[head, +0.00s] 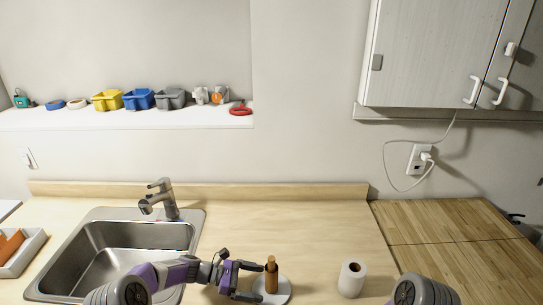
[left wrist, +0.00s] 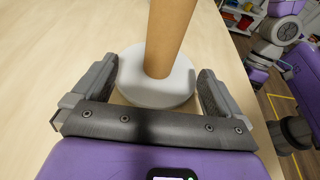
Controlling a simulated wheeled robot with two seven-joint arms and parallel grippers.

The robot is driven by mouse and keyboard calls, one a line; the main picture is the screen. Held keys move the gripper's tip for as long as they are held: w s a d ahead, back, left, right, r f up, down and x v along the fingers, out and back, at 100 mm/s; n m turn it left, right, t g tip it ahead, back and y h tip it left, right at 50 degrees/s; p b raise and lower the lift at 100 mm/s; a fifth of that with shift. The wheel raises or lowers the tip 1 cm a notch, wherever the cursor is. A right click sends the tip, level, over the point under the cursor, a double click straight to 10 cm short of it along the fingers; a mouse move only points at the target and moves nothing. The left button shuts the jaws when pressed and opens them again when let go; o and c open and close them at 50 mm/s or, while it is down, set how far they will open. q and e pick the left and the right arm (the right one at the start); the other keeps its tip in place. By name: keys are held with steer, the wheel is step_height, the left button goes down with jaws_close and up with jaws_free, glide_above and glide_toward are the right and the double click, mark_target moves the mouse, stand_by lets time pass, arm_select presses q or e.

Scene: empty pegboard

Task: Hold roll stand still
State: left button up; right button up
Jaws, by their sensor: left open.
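The roll stand has an upright wooden post (head: 271,268) on a round pale base (head: 273,291) on the counter. In the left wrist view, the post (left wrist: 168,35) rises from the base (left wrist: 157,88), its top cut off by the frame. My left gripper (head: 260,282) is open at the stand's left side, its fingers level with the counter. In the left wrist view its fingers (left wrist: 158,78) lie on either side of the base, with a gap visible at the right finger. Whether the left finger touches cannot be told. My right gripper is not in view.
A white paper roll (head: 351,278) stands upright to the right of the stand. A steel sink (head: 120,255) with a faucet (head: 162,198) is at the left. A shelf (head: 130,117) holds bins and tape rolls. The counter (head: 310,225) behind the stand is clear.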

mark_target(268, 285)
arm_select(q)
steer(key=shift+b+x, duration=0.35)
steer(key=shift+x, duration=1.85)
steer(key=c, duration=1.4)
